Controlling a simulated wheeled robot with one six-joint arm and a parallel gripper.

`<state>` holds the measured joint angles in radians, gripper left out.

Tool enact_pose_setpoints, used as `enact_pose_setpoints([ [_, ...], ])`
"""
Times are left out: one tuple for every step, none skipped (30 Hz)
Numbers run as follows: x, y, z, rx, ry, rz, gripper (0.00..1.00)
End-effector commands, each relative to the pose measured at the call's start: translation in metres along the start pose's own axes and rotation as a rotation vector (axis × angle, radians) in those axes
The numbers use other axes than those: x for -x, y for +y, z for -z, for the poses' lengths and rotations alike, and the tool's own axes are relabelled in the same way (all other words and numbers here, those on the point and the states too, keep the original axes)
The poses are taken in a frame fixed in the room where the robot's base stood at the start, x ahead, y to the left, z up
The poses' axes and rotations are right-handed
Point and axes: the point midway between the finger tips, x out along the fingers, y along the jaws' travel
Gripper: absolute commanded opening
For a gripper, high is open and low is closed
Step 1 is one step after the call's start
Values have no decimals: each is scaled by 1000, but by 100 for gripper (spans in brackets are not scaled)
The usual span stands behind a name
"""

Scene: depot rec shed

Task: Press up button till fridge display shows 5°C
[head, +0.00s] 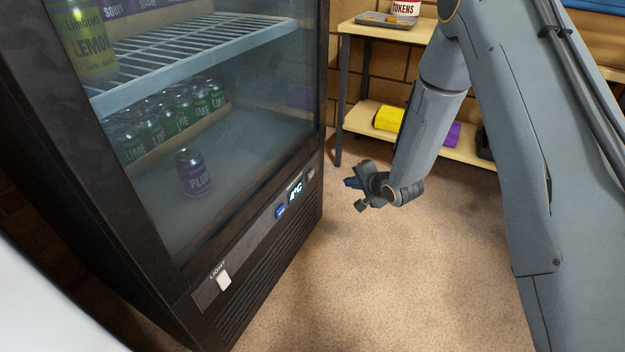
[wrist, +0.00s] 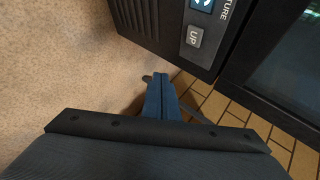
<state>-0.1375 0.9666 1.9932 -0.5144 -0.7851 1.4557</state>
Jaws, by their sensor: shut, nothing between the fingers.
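The black fridge (head: 262,232) stands at the left with its control strip along the lower front. Its lit display (head: 296,192) appears to read 4°C; only its edge (wrist: 201,4) shows in the wrist view. A blue button (head: 280,212) is left of the display. My gripper (head: 352,183) is shut and empty, in front of the strip and apart from the up button. Its blue fingers (wrist: 160,82) also show in the wrist view.
A white light switch (head: 223,280) is lower left on the fridge. Cans stand behind the fridge's glass. A wooden shelf unit (head: 470,150) with a yellow box (head: 389,119) stands behind my arm. The carpet (head: 380,290) in front of the fridge is clear.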

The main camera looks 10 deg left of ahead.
Motion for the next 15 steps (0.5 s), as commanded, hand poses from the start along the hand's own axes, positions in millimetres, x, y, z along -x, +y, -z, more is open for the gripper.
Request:
enact_pose_setpoints([
  [-9, 8, -3, -28, -8, 19, 0],
  [-12, 10, -4, -42, -13, 32, 0],
  [-15, 13, -6, -57, -18, 43, 0],
  [-16, 14, -7, -66, -20, 51, 0],
  [-17, 15, -7, -73, -22, 55, 0],
  [-18, 15, -8, -79, -24, 60, 0],
  [-19, 15, -8, -82, -25, 63, 0],
  [-19, 15, -8, -84, -25, 65, 0],
  [-19, 15, -8, -85, -25, 66, 0],
  [-19, 15, -8, -84, -25, 66, 0],
  [-18, 15, -8, -84, -25, 65, 0],
  [-18, 15, -8, -84, -25, 65, 0],
  [-18, 15, -8, -83, -25, 65, 0],
  [-18, 15, -8, -83, -25, 65, 0],
  [-18, 15, -8, -83, -25, 64, 0],
])
